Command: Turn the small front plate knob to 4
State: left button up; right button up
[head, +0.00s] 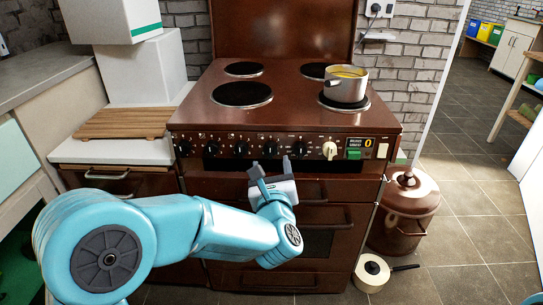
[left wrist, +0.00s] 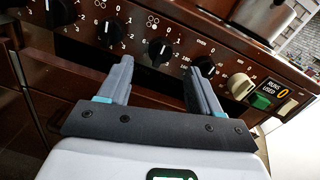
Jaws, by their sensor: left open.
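The brown stove's front panel (head: 225,138) carries a row of black knobs and one cream knob (head: 329,150). In the left wrist view a black knob (left wrist: 160,52) shows between my fingertips, with a plate symbol and a 0 above it; it seems to be the black knob (head: 270,147) in the head view. Another black knob (left wrist: 205,65) is partly hidden behind the right finger. I cannot tell from the symbols which knob is the small front plate's. My left gripper (head: 270,172) is open and empty, just below and before the panel. My right gripper is not in view.
A pot (head: 345,88) with yellow contents stands on the front right plate; the other plates are bare. A green button (head: 354,154) and a yellow 0 display sit right of the cream knob.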

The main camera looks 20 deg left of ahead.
aim_at(271, 155)
pick_arm(q)
jog(key=x, duration=0.5)
jog(key=shift+w, duration=0.2)
jog(key=c, duration=1)
jog(key=shift+c, duration=0.2)
jog(key=shift+f, duration=0.1)
